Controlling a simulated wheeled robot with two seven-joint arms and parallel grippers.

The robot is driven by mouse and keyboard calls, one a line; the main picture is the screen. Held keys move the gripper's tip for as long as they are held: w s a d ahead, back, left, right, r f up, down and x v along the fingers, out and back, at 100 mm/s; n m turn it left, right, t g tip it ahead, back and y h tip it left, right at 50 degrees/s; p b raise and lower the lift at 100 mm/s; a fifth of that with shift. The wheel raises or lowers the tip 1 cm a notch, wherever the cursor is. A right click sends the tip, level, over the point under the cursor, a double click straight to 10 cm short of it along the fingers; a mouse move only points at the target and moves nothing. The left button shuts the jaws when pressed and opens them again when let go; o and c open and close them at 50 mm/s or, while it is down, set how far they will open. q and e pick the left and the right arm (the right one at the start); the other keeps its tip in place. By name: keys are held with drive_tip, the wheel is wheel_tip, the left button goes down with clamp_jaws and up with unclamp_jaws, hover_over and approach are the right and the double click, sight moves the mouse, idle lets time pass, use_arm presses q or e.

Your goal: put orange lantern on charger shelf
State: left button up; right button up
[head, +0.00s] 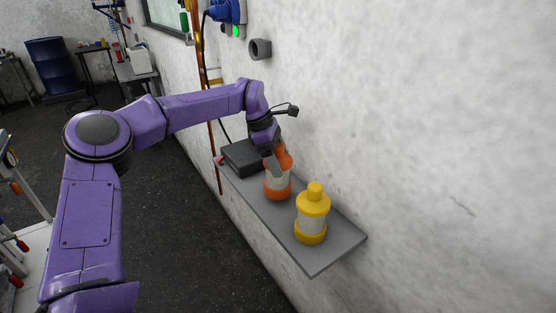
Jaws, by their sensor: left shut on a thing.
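The orange lantern (277,188) is at the grey wall shelf (322,256), with an orange top and base and a pale middle. It looks upright, at or just above the shelf surface; I cannot tell whether its base touches. My left gripper (275,152) reaches it from above and is shut on its top, hiding part of it. A black box-shaped unit (243,157) sits on the shelf just behind and left of the lantern. My right gripper is not in view.
A yellow lantern (312,215) stands upright on the shelf, nearer and to the right of the orange one. The shelf's near right end is bare. The wall is close along the right. A pipe and cables run down the wall behind the black unit.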

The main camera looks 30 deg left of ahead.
use_arm(q)
drive_tip(key=shift+f, duration=1.1)
drive_tip(key=o, duration=1.5)
drive_tip(key=b+v, duration=0.1)
drive_tip(key=v, duration=1.1)
